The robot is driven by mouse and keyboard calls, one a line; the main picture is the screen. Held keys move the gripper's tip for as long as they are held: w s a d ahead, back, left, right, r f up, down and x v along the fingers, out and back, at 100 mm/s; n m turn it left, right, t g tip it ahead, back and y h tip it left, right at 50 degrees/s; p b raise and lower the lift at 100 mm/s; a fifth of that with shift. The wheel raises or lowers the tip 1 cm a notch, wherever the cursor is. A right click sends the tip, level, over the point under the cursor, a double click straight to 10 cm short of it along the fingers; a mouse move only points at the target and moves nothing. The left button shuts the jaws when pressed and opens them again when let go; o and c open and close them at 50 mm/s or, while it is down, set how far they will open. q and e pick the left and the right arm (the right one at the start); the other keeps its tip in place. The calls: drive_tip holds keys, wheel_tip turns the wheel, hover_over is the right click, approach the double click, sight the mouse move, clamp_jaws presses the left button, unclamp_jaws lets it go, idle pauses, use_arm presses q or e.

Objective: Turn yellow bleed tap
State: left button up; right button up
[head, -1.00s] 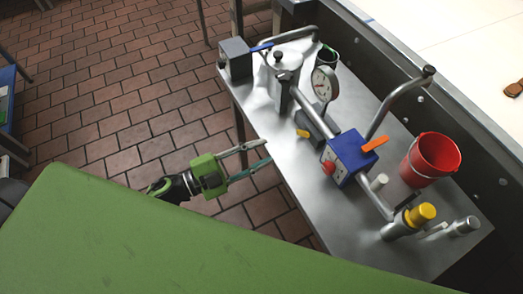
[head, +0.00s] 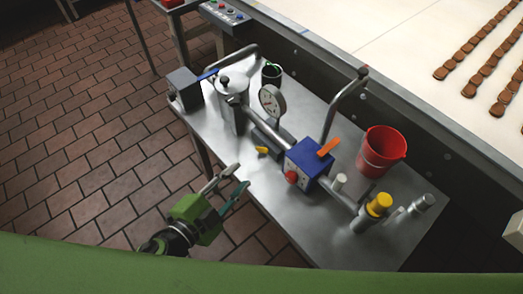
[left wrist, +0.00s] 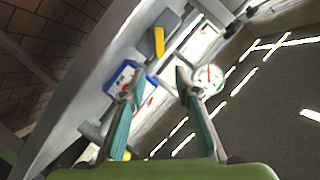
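A small yellow tap lever (head: 262,150) sticks out from a dark grey block low on the pipework, below the gauge. It also shows at the top middle of the left wrist view (left wrist: 158,41). A larger yellow knob (head: 379,204) tops a metal fitting at the bench's near right; I cannot tell for sure which is the bleed tap. My left gripper (head: 240,174) is open and empty at the bench's left edge, apart from the small lever. In the left wrist view its fingers (left wrist: 160,72) are spread with the lever beyond them. My right gripper is not in view.
The metal bench (head: 280,205) carries a blue box (head: 308,165) with an orange lever and red knob, a round gauge (head: 272,101), a lidded pot (head: 233,92) and a red bucket (head: 381,151). A conveyor with biscuits (head: 480,70) runs behind. Floor left of the bench is clear.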

sight(264, 151)
use_arm(q)
drive_tip(key=p+x, duration=0.2)
drive_tip(key=x, duration=1)
drive_tip(key=shift+w+d+p, duration=0.15)
drive_tip(key=shift+w+p, duration=0.05)
drive_tip(key=shift+p, duration=0.1)
clamp_jaws()
drive_tip(key=shift+f, duration=0.1)
